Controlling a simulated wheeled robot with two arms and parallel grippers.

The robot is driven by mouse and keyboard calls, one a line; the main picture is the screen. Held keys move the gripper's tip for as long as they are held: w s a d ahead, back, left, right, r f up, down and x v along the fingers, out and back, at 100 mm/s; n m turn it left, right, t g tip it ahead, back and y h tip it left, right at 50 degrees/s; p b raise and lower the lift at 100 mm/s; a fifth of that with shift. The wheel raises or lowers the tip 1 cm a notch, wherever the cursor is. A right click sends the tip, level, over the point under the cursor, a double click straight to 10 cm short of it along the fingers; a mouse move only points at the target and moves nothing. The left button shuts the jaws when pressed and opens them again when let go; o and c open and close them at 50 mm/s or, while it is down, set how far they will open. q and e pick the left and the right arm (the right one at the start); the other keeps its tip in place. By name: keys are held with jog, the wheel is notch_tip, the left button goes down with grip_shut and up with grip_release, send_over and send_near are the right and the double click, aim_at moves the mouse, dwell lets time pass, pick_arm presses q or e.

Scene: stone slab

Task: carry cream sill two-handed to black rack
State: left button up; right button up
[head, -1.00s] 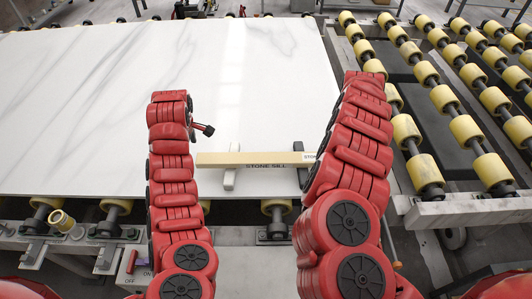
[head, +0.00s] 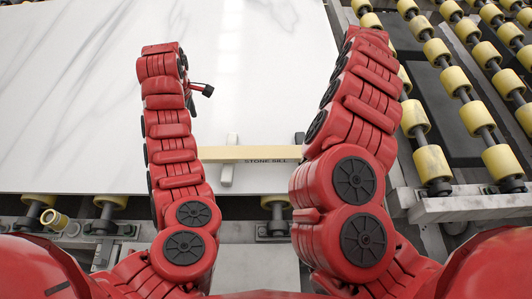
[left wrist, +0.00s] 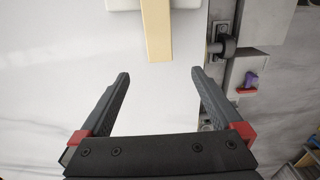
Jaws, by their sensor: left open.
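The cream sill (head: 250,153), marked STONE SILL, lies across pale support blocks (head: 227,175) on the white slab. Its right part is hidden behind my right arm. My left gripper (head: 203,90) is above the slab, past the sill's left end in the head view. In the left wrist view my left gripper (left wrist: 160,73) is open and empty, with the sill's end (left wrist: 156,35) ahead of the gap between its fingers, apart from them. My right gripper is hidden behind its own arm. I cannot make out a black rack.
The white marble slab (head: 80,100) fills the left and middle of the head view. Yellow roller conveyors (head: 470,115) stand at the right. More rollers and a metal frame run along the slab's near edge. A purple and red item (left wrist: 248,84) shows in the left wrist view.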

pick_arm(q)
send_near(202, 152)
notch_tip(202, 152, down, 8)
jog(key=shift+s, duration=0.15)
pick_arm(e)
notch_tip(202, 152, down, 16)
jog(key=shift+w+d+r, duration=0.1)
pick_arm(q)
jog(key=shift+f, duration=0.85)
pick_arm(e)
jog(key=shift+f, duration=0.75)
pick_arm(q)
jog(key=shift+c, duration=0.2)
pick_arm(e)
jog(key=shift+c, duration=0.2)
pick_arm(q)
grip_shut()
pick_arm(e)
grip_shut()
pick_arm(q)
jog(key=shift+r, duration=0.1)
pick_arm(e)
jog(key=shift+r, duration=0.1)
